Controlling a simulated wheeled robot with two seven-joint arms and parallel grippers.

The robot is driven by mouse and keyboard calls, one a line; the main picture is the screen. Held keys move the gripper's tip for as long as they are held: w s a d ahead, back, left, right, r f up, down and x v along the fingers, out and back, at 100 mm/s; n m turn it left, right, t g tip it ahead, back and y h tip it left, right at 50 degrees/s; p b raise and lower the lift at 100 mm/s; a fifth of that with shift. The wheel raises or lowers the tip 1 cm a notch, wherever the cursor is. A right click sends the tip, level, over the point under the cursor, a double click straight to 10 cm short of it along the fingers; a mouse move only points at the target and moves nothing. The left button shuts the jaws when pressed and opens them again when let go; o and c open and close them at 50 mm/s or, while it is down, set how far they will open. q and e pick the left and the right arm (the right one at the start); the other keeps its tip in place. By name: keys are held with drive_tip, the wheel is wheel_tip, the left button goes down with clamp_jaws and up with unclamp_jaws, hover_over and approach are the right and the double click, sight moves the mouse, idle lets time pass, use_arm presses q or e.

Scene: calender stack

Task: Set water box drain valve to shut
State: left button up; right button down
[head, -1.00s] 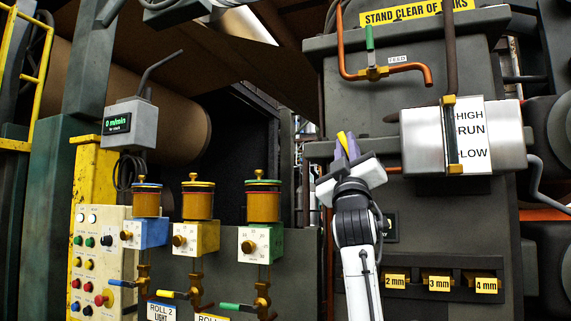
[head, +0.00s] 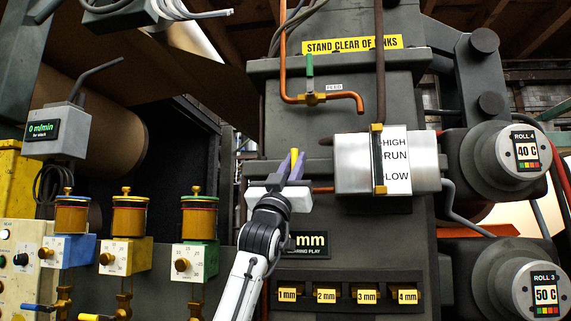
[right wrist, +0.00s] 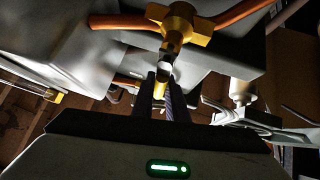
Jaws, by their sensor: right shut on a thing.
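The water box (head: 350,165) is a metal box with a sight gauge (head: 378,160) marked HIGH, RUN and LOW. My right gripper (head: 292,168) is left of it, shut on a yellow handle (head: 294,158) that stands up between the purple fingers. The right wrist view shows the handle (right wrist: 160,88) between the fingers, close under a brass valve body (right wrist: 180,22) on orange pipe. The gripper hides the valve body in the head view, so I cannot tell exactly how the handle sits on it. My left gripper is not in view.
A feed valve (head: 312,99) with a green handle and orange pipe is above my right gripper. Thickness tags (head: 325,296) sit in a rack below. Oilers with dials (head: 126,252) stand at the left. Rollers (head: 515,155) are at the right.

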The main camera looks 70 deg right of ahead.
drive_tip(key=shift+s, duration=0.1)
drive_tip(key=c, duration=1.7)
unclamp_jaws()
drive_tip(key=shift+c, duration=0.2)
drive_tip(key=shift+t, duration=0.3)
drive_tip(key=v, duration=1)
drive_tip(key=shift+a, duration=0.1)
